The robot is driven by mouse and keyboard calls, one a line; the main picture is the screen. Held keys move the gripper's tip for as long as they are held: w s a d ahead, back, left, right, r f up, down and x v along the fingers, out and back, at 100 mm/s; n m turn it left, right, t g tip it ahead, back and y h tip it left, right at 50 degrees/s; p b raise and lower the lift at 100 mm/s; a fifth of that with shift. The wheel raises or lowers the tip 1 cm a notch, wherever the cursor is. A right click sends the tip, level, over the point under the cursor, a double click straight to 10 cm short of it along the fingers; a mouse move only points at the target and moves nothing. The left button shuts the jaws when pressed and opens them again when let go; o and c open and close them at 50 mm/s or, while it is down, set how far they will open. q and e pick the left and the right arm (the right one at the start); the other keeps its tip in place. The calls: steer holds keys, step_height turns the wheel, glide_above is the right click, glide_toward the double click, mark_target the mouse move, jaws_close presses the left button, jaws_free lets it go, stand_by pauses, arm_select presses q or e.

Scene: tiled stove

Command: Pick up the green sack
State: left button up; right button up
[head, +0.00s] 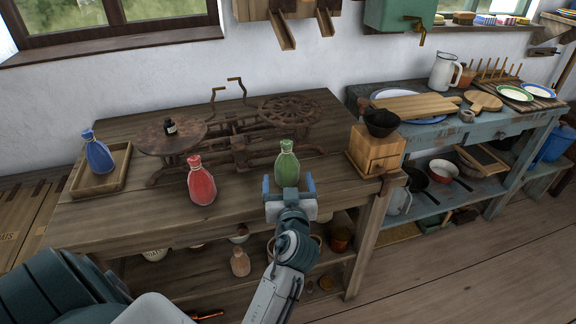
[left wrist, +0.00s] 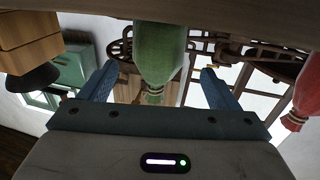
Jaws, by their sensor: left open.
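The green sack (head: 287,165) stands upright near the front edge of the wooden table, its neck tied. My left gripper (head: 289,184) is open and empty just in front of it, at the table's edge. In the left wrist view, which is upside down, the green sack (left wrist: 160,52) appears between the two spread fingers (left wrist: 158,72), with a gap on each side. I cannot tell how far the fingers reach around it. My right gripper is not in view.
A red sack (head: 201,181) stands to the left, and a blue sack (head: 98,155) stands in a wooden tray (head: 120,172). A rusty scale (head: 232,136) lies behind. A wooden coffee grinder (head: 376,150) stands close on the right.

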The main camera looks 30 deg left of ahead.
mark_target(287, 174)
arm_select(q)
steer(key=x, duration=0.3)
steer(key=shift+f, duration=0.1)
steer(key=shift+w+a+p, duration=0.35)
steer(key=shift+w+p, duration=0.05)
steer(key=shift+p, duration=0.05)
steer(key=p+x, duration=0.1)
steer(key=x, duration=0.3)
steer(key=shift+w+f, duration=0.1)
steer(key=shift+w, duration=0.15)
steer(key=c, duration=1)
steer(key=shift+c, duration=1)
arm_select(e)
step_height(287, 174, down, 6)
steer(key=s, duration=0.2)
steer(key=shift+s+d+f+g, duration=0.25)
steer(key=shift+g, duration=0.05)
